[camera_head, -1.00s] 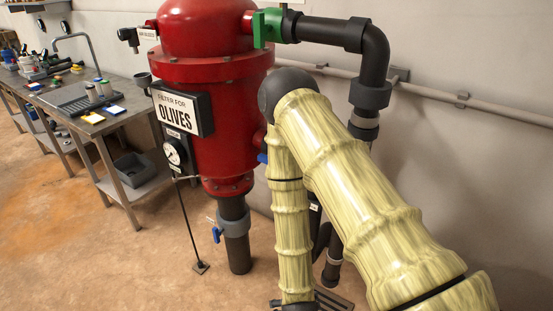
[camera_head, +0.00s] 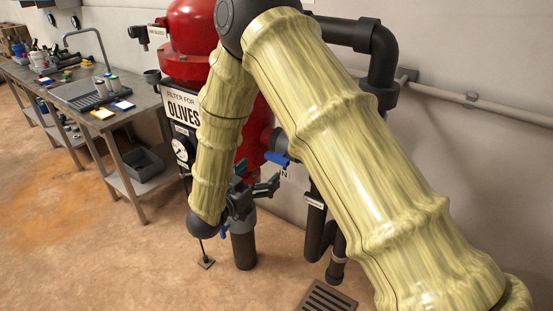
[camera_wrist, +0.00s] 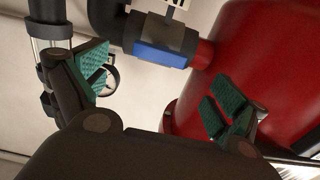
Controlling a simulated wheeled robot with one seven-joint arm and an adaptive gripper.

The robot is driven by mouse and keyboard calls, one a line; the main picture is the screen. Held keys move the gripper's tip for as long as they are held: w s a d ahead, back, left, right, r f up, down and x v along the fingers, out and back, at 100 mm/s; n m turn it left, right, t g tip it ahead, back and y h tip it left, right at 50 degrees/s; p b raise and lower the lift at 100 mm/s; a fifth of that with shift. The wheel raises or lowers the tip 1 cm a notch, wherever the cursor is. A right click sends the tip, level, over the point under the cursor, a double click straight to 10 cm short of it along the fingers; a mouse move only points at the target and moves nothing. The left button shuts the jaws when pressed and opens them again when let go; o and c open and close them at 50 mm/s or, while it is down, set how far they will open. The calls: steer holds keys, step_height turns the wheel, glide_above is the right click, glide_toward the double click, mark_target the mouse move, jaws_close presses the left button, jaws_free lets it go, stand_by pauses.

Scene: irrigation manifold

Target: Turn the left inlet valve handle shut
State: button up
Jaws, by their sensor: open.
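A blue valve handle (camera_head: 277,158) sits on the inlet pipe at the right side of the red filter tank, by a partly hidden sign ending in "IN". In the wrist view the blue handle (camera_wrist: 160,56) lies across a dark pipe that joins the red tank. My gripper (camera_head: 259,178) is open and empty, a little below and left of the handle in the head view. In the wrist view its green-padded fingers (camera_wrist: 153,92) stand wide apart, with the handle beyond them, between and above the tips. They look apart from it.
The red tank (camera_head: 190,35) fills the right of the wrist view. A pressure gauge (camera_head: 180,149) and a sign (camera_head: 184,108) are on the tank's front. Dark vertical pipes (camera_head: 315,225) stand right of my gripper. A workbench (camera_head: 135,105) is at left; open floor lies in front.

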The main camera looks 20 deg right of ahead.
mark_target(275, 161)
steer(key=p+x, duration=0.1)
steer(key=x, duration=0.8)
steer(key=shift+p, duration=0.3)
steer(key=shift+f, duration=0.1)
steer(key=c, duration=1)
